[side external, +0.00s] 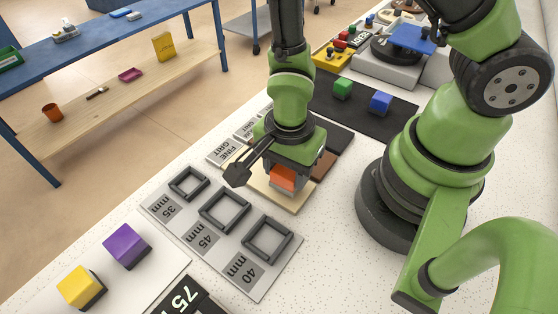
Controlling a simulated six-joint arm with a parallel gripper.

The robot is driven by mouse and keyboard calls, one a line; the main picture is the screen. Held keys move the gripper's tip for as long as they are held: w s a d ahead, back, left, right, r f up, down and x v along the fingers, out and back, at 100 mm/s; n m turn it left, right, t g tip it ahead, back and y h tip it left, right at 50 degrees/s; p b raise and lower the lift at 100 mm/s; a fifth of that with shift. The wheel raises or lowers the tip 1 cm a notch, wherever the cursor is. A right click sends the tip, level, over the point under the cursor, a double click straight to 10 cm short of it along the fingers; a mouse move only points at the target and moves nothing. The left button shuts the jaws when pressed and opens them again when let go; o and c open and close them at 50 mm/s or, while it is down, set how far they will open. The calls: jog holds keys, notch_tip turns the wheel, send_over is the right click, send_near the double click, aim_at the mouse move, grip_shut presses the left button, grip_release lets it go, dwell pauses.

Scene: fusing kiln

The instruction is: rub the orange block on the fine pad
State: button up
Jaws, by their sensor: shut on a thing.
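The orange block (283,179) is held in my gripper (285,175), which is shut on it and points down. The gripper's body hides the top and back of the block. The fine pad (291,203) is a pale tan square beside the label reading FINE GRIT (226,148). The block is over the middle of this pad, low down; I cannot tell whether its underside touches the pad.
A brown pad (324,166) and a dark pad (337,138) lie behind. In front is a grey gauge plate (222,250) with square frames. Purple (126,246) and yellow (81,288) blocks stand front left. Green (343,89) and blue (380,103) blocks stand on a black mat.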

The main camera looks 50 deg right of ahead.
jog(key=shift+f, duration=0.6)
dwell(1.0)
jog(key=shift+w, duration=4.45)
jog(key=shift+s, duration=4.5)
jog(key=shift+w, duration=4.5)
jog(key=shift+s, duration=2.35)
